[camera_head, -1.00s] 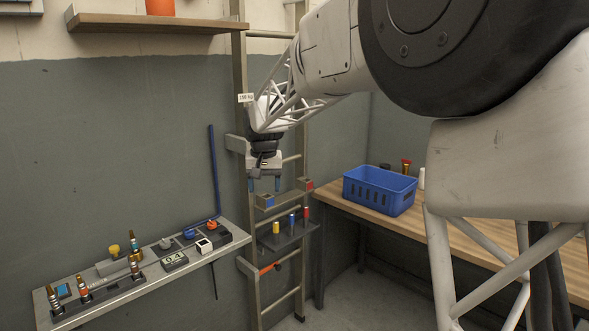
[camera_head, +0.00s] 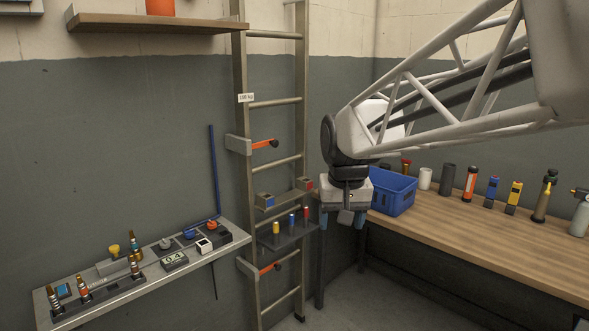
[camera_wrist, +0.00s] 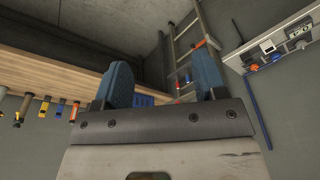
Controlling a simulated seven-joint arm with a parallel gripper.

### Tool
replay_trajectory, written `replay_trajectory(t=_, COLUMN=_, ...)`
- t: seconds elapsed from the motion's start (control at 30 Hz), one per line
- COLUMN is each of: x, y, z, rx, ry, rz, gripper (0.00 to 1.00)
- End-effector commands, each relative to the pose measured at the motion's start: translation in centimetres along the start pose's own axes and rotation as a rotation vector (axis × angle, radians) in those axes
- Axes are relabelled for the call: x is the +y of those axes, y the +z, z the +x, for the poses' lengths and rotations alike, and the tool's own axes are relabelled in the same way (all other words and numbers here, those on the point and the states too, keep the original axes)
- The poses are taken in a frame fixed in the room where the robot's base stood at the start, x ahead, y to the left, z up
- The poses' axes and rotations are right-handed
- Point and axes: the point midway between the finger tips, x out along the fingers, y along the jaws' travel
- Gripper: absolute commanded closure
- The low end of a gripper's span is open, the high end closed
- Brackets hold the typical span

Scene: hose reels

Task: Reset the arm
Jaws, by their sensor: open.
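My gripper (camera_head: 342,218) points down in front of the left end of the wooden bench, just left of the blue crate. Its two blue fingers are apart, with nothing between them. In the wrist view the fingers (camera_wrist: 160,85) also stand apart and empty. My white lattice arm reaches in from the upper right of the head view and hides part of the back wall and the bench's left end.
The blue crate (camera_head: 395,191) stands on the wooden bench (camera_head: 480,228) with several bottles and tools. A metal ladder (camera_head: 240,170) with a small shelf (camera_head: 290,238) stands left of my gripper. A grey shelf (camera_head: 150,280) with fittings is at lower left.

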Motion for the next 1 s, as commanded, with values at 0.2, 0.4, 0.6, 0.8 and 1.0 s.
replay_trajectory(t=0.2, x=2.7, y=5.8, z=0.0, rx=0.019, ry=0.005, rz=0.016, gripper=0.35)
replay_trajectory(t=0.4, x=4.6, y=11.1, z=0.6, rx=0.031, ry=0.011, rz=0.027, gripper=0.35)
replay_trajectory(t=0.6, x=6.2, y=16.4, z=1.6, rx=0.048, ry=0.018, rz=0.039, gripper=0.35)
replay_trajectory(t=0.8, x=7.4, y=21.2, z=3.0, rx=0.06, ry=0.025, rz=0.051, gripper=0.35)
replay_trajectory(t=1.0, x=7.9, y=24.3, z=4.0, rx=0.069, ry=0.03, rz=0.056, gripper=0.35)
